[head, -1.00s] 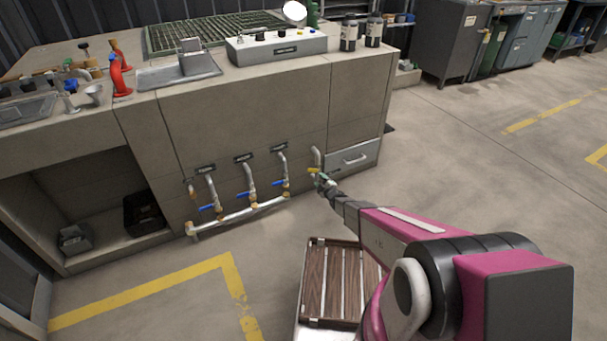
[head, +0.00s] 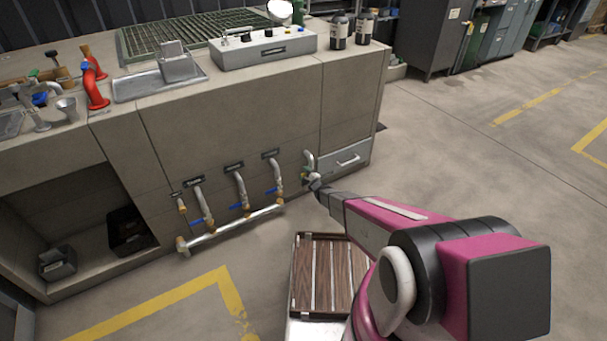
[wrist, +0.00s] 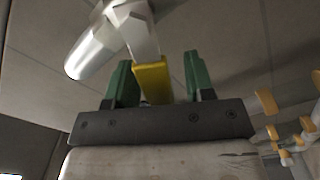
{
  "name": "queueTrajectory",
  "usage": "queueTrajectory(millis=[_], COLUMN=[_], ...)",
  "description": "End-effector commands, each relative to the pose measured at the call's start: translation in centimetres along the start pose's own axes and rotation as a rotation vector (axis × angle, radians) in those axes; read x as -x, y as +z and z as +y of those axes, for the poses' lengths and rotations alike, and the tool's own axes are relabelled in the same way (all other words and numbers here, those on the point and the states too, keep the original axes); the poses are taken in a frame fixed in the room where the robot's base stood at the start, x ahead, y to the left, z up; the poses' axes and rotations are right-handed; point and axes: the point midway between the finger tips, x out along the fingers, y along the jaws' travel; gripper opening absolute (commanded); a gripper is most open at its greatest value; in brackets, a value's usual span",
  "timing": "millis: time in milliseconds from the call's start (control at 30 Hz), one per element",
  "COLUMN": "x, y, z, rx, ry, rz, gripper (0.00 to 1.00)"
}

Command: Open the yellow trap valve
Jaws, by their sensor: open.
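The yellow trap valve handle (wrist: 153,80) shows in the wrist view as a flat yellow lever below a silver pipe fitting (wrist: 95,45). My gripper (wrist: 158,78) has two green fingers, open, one on each side of the lever. The lever lies between them with a visible gap on the right; whether the left finger touches it I cannot tell. In the head view my gripper (head: 307,178) is at the right end of the pipe row, by the curved trap pipe (head: 309,160). The yellow handle is mostly hidden there.
Left of my gripper, several pipes with blue handles (head: 271,191) join a low horizontal pipe (head: 235,228). A drawer (head: 345,160) is just right of the trap pipe. Open floor lies to the right.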

Motion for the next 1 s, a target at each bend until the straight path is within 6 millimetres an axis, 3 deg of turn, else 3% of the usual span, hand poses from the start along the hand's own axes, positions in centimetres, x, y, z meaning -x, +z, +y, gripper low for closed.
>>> queueTrajectory(millis=[33,67,200,433,800,1000], x=[0.0,0.0,0.0,0.0,0.0,0.0], y=[0.0,0.0,0.0,0.0,0.2,0.2], z=[0.0,0.0,0.0,0.2,1.5,1.6], rx=[0.0,0.0,0.0,-0.033,-0.26,-0.273], ry=[0.0,0.0,0.0,0.0,-0.001,-0.001], rz=[0.0,0.0,0.0,0.0,0.0,0.0], gripper=[0.49,0.42,0.0,0.0,0.0,0.0])
